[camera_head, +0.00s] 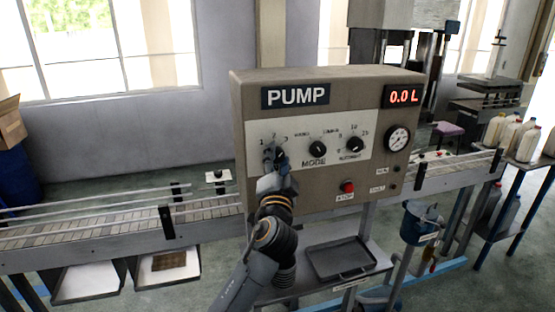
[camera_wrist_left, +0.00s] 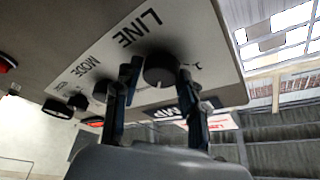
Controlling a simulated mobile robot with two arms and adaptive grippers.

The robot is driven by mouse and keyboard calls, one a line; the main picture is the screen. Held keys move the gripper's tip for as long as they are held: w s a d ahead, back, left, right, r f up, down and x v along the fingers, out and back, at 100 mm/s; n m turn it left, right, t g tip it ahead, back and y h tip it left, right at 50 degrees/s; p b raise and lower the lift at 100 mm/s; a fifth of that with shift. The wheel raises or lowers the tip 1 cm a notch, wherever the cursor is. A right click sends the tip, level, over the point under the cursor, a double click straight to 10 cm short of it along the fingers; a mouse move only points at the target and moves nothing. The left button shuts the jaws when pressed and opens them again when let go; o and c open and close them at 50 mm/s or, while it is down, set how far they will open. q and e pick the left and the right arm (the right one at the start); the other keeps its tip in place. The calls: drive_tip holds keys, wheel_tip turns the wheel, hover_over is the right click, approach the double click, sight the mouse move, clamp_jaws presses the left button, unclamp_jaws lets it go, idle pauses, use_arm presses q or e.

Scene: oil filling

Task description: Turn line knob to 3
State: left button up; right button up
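The pump panel (camera_head: 340,80) is a grey-brown box with a white label plate. Its line knob (camera_wrist_left: 160,70) is round and black, beside the word LINE in the left wrist view. In the head view my gripper mostly hides this knob, below the digits 1, 2 and 3. A small pale mark shows on the knob's near edge; I cannot tell which digit it points to. My left gripper (camera_head: 280,160) is at the panel; in the left wrist view its two fingers (camera_wrist_left: 157,90) are apart, on either side of the knob. Firm contact cannot be told. My right gripper is not in view.
The mode knob (camera_head: 317,149) and another black knob (camera_head: 355,145) sit to the right. The display (camera_head: 403,96) reads 0.0 L. A gauge (camera_head: 398,138) and red button (camera_head: 347,187) are on the panel. A conveyor (camera_head: 110,222) runs behind; a grey tray (camera_head: 340,260) lies below.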

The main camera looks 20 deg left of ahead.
use_arm(q)
drive_tip(key=shift+o, duration=1.1)
drive_tip(key=shift+s, duration=0.1)
drive_tip(key=v, duration=1.1)
drive_tip(key=shift+s+d, duration=0.15)
drive_tip(key=shift+s, duration=0.25)
